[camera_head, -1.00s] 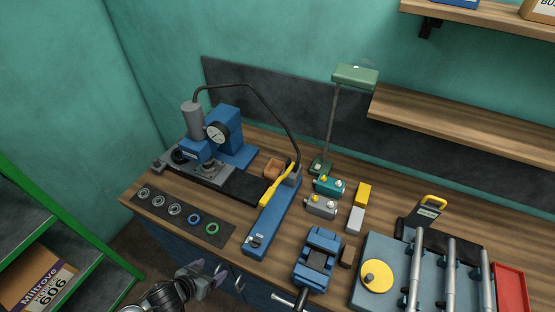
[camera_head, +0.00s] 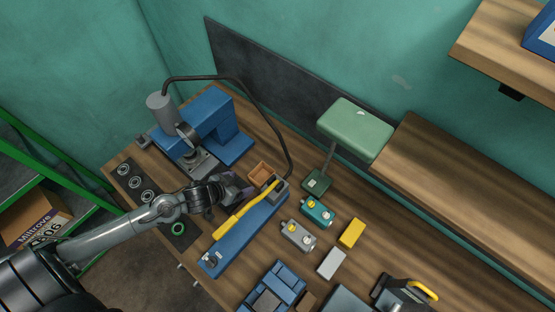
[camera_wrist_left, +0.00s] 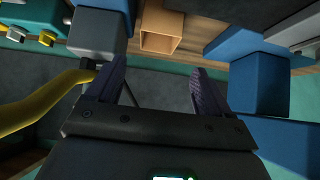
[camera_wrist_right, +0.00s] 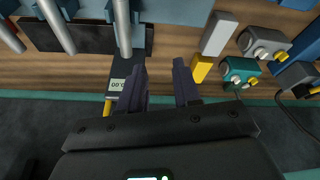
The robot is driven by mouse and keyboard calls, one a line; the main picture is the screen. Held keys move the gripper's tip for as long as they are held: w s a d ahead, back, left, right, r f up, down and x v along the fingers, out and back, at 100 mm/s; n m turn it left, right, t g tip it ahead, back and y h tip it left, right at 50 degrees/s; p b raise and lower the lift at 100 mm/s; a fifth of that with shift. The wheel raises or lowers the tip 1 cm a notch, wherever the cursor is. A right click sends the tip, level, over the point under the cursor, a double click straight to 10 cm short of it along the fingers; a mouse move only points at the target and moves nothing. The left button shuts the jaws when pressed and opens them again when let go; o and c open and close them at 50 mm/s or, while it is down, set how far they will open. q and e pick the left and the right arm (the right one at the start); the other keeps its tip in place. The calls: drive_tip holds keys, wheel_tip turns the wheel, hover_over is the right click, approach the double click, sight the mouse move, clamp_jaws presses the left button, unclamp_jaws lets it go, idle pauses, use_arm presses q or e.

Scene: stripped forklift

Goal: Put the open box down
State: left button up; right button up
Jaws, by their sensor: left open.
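The open box is a small tan, open-topped box (camera_head: 262,172) standing on the bench behind the yellow lever. My left gripper (camera_head: 238,188) is open, to the left of the box and apart from it. In the left wrist view the box (camera_wrist_left: 161,30) shows ahead, beyond the open, empty fingers (camera_wrist_left: 159,70). My right gripper shows only in its own wrist view, where its fingers (camera_wrist_right: 160,72) are apart with nothing between them.
A blue pump with a yellow lever (camera_head: 232,222) lies right beside my left gripper. A blue press (camera_head: 208,125) stands to the left, its black hose (camera_head: 250,105) arching over to the pump. A green lamp (camera_head: 355,130) stands to the right of the box. Valves (camera_head: 317,211) stand in front.

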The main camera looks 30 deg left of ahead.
use_arm(q)
drive_tip(key=x, duration=0.5)
drive_tip(key=shift+w+d, duration=0.1)
drive_tip(key=shift+w, duration=0.45)
hover_over(260, 182)
drive_tip(key=shift+s+f, duration=0.15)
drive_tip(key=shift+f, duration=1.9)
drive_tip(key=shift+c, duration=0.5)
drive_tip(key=shift+r, duration=0.1)
drive_tip(key=c, duration=1)
